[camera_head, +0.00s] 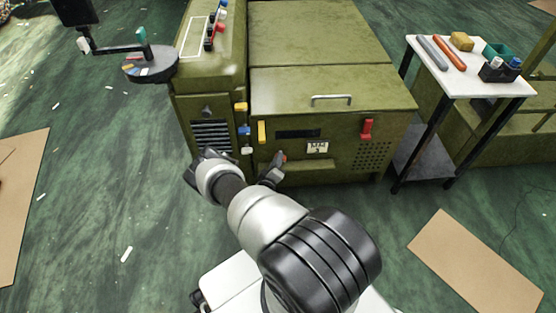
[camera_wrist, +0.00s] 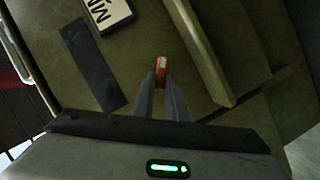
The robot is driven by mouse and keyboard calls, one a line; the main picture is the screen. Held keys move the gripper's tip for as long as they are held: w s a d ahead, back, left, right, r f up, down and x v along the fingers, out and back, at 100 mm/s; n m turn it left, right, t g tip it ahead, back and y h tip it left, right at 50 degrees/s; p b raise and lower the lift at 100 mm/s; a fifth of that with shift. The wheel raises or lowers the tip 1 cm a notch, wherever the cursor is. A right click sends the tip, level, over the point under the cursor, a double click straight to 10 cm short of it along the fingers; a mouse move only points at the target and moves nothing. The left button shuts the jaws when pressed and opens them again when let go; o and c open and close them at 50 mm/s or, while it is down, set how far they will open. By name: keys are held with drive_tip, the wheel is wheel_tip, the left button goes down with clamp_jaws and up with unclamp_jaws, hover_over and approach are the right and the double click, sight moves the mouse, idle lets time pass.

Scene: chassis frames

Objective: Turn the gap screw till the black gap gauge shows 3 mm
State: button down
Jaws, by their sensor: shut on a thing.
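In the wrist view an orange-red piece with a pale top, likely the gap screw (camera_wrist: 161,67), sits at the tips of my gripper (camera_wrist: 161,88). The fingers are closed on it. In the head view my gripper (camera_head: 278,163) is at the low front of the green machine, and a bit of red shows at its tip. A white plate in a dark frame (camera_head: 317,147) is just to the right; its MM letters show in the wrist view (camera_wrist: 102,10). A black strip (camera_head: 298,134) lies above it. I cannot tell which is the gauge, and no reading is legible.
A ledge (camera_wrist: 205,50) runs close beside my fingers. A tool table (camera_head: 462,75) stands at the right. Cardboard (camera_head: 475,260) lies on the otherwise largely open floor.

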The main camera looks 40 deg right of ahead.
drive_tip(key=shift+w+n, duration=0.15)
drive_tip(key=shift+n, duration=0.35)
drive_tip(key=c, duration=1.8)
unclamp_jaws()
drive_tip(key=shift+o, duration=0.2)
drive_tip(key=shift+s+a, duration=0.15)
drive_tip(key=shift+s, duration=0.05)
